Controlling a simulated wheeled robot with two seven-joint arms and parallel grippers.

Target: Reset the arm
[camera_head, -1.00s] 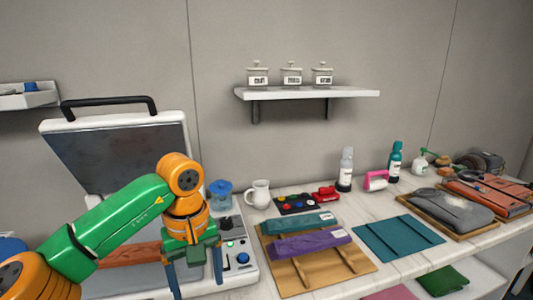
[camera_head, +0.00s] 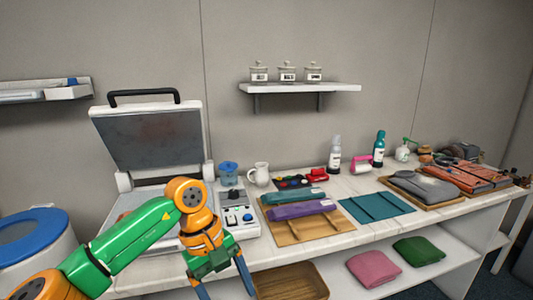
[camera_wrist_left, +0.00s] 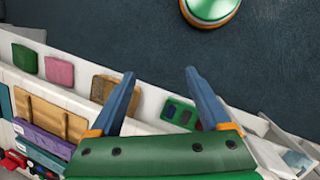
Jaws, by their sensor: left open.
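My left arm comes in from the lower left of the head view, green and orange. My left gripper (camera_head: 224,288) is open and empty, pointing down in front of the counter's front edge. Its two blue fingers stand apart in the left wrist view (camera_wrist_left: 160,76), with nothing between them. The dark floor and the shelving unit show behind and below them. My right arm and gripper are not in view.
A heat press (camera_head: 150,140) stands with its lid raised behind my arm. The counter holds a wooden board (camera_head: 300,232) with folded cloths, a teal mat (camera_head: 388,198) and bottles. Pink (camera_head: 373,269) and green (camera_head: 419,250) cloths lie on the lower shelf. A round bin (camera_head: 35,240) stands left.

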